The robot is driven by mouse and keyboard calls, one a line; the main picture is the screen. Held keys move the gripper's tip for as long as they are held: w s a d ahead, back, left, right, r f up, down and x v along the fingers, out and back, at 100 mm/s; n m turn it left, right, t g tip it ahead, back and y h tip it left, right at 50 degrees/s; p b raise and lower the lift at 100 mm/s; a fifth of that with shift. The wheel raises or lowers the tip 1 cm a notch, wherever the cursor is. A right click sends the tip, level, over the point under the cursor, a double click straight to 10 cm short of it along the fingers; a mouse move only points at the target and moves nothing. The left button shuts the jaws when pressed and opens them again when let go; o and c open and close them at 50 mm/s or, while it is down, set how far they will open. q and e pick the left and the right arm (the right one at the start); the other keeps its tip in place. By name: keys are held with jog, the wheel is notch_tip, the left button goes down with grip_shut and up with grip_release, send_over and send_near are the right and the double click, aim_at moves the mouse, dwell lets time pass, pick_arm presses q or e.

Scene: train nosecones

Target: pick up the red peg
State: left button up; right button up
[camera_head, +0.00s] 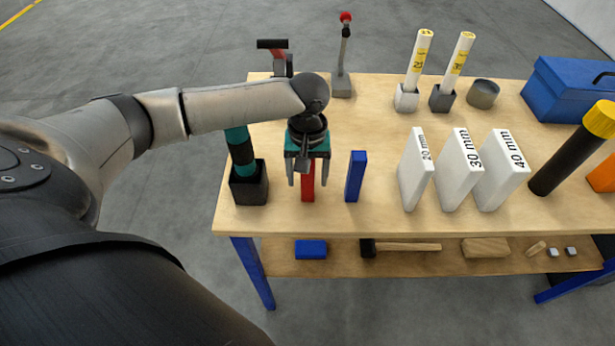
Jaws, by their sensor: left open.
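The red peg (308,183) stands upright on the wooden table, left of a blue block. My left gripper (308,176) points down over it, with one finger on each side of the peg's upper part. The fingers are open, and I cannot tell whether either touches the peg. My right gripper is not in view.
An upright blue block (355,176) stands close on the right. A black holder (249,188) with a teal-and-black tool stands close on the left. White gauge blocks (459,172) stand further right. The table (385,222) is clear along its front edge.

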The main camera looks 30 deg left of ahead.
pick_arm(q)
grip_shut()
dwell(0.5)
jog(key=shift+r, duration=0.1)
